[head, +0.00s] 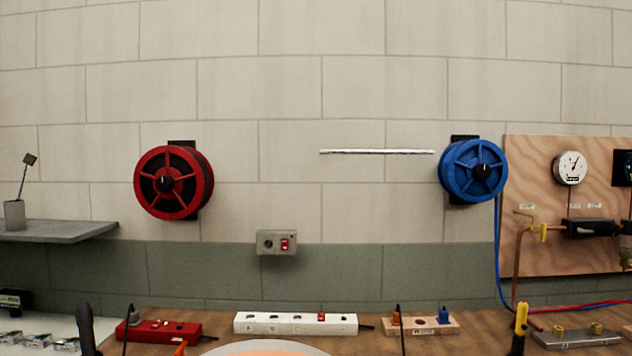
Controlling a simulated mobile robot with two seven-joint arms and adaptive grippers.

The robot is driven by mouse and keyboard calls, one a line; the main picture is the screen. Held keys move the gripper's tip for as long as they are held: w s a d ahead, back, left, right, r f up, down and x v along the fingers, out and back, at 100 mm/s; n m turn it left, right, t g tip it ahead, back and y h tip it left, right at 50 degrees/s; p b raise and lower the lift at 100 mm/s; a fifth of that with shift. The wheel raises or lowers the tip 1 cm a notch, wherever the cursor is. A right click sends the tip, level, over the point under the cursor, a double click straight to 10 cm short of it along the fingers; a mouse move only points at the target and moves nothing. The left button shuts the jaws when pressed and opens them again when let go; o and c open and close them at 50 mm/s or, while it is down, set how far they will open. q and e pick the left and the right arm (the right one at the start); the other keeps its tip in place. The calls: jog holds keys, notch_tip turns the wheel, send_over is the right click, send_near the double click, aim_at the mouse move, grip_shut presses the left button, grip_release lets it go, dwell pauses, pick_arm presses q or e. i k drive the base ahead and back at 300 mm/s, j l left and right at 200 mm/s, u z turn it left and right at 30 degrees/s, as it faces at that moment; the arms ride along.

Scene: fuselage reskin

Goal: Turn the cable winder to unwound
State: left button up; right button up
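Two spoked reels hang on the block wall, and either could be the cable winder. The red reel (174,182) is left of centre, with a black hub knob bearing a light mark that points up. A blue line runs down from the blue reel to the bench. No cable is clearly seen on the red reel's dark drum. No label for wound or unwound is readable. Neither of my grippers can be made out in the head view.
The bench (220,322) below carries a red power strip (160,330), a white power strip (296,323) and a wooden socket block (424,325). A plywood gauge panel (560,240) stands right. The wall before the reels is clear.

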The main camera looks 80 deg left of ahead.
aim_at(164, 184)
jog(key=u, duration=3.4)
